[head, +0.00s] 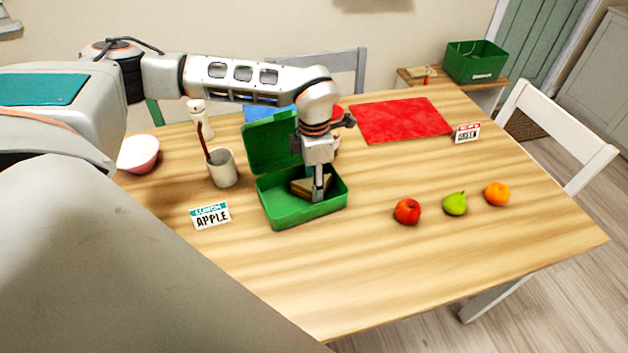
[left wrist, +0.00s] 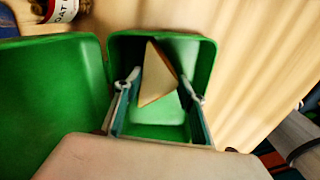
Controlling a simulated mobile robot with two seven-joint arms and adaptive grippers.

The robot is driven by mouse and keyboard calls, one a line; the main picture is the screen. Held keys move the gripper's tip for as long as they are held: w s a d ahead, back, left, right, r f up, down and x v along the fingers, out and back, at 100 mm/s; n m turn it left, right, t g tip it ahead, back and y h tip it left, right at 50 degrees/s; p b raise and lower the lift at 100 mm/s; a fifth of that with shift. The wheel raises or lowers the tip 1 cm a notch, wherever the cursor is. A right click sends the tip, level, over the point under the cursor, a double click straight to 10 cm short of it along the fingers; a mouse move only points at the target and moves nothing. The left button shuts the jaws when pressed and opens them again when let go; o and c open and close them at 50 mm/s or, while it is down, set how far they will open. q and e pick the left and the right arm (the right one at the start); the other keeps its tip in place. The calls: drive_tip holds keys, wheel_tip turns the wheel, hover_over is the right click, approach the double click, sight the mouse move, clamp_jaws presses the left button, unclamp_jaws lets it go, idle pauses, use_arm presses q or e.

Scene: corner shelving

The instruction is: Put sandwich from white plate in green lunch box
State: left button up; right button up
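The green lunch box (head: 300,209) stands on the table with its lid raised on the far left side. The sandwich (head: 301,187), a brown-edged triangle, is inside the box. In the left wrist view the sandwich (left wrist: 155,75) is tilted in the box compartment (left wrist: 160,131). My left gripper (head: 318,196) points down into the box at the sandwich. In the left wrist view its fingers (left wrist: 163,88) are spread on either side of the sandwich, with gaps showing. I cannot make out the white plate. My right gripper is out of view.
A red apple (head: 407,211), a green pear (head: 455,203) and an orange (head: 497,194) lie to the right. A cup (head: 222,168), an APPLE card (head: 211,215) and a pink-white bowl (head: 138,154) are left. A red mat (head: 401,120) lies behind. The front table is clear.

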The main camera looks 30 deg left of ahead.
use_arm(q)
drive_tip(key=shift+o, duration=1.3)
drive_tip(key=shift+r, duration=0.1)
wheel_tip(320, 180, up, 12)
drive_tip(key=p, duration=0.1)
